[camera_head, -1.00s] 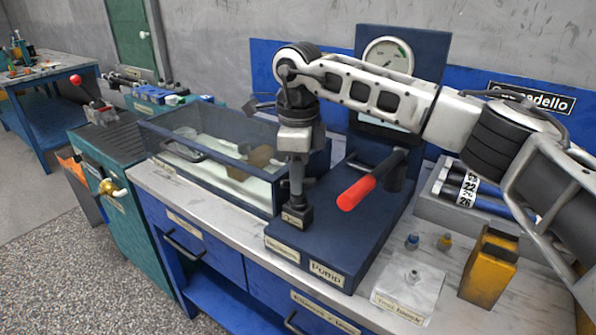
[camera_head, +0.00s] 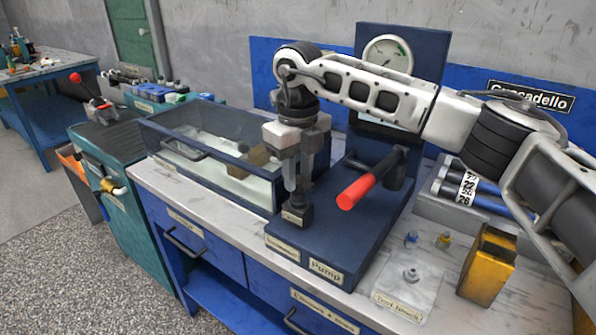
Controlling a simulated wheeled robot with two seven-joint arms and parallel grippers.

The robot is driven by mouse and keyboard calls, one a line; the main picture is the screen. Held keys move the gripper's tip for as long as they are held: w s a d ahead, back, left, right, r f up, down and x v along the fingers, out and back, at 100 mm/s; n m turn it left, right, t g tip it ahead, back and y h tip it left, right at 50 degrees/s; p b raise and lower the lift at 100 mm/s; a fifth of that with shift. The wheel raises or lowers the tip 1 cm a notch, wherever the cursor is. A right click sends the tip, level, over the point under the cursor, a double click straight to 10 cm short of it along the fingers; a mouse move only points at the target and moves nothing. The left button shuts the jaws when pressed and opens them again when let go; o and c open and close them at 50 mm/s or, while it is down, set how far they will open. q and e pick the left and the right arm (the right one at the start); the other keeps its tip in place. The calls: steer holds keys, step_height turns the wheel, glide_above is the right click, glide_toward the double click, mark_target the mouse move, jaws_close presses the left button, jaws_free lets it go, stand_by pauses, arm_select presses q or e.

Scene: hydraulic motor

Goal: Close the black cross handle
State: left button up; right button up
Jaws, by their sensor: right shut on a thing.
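My right gripper (camera_head: 293,188) reaches in from the right and points down over the front left of the dark blue pump base (camera_head: 335,245). It is shut on the black cross handle, which is mostly hidden by the fingers. Below the fingertips shows a small dark valve block (camera_head: 297,215) with a label, standing on the pump base. My left gripper is not in view.
A red-gripped pump lever (camera_head: 357,191) sticks out just right of the gripper. A glass-walled tank (camera_head: 205,175) stands close on its left. A gauge panel (camera_head: 390,55) rises behind. A yellow can (camera_head: 487,265) stands at the right.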

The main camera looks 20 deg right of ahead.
mark_target(298, 177)
steer(key=shift+r, duration=0.1)
stand_by(0.4)
steer(key=o, duration=1)
step_height(298, 177, up, 16)
steer(key=shift+f, duration=0.1)
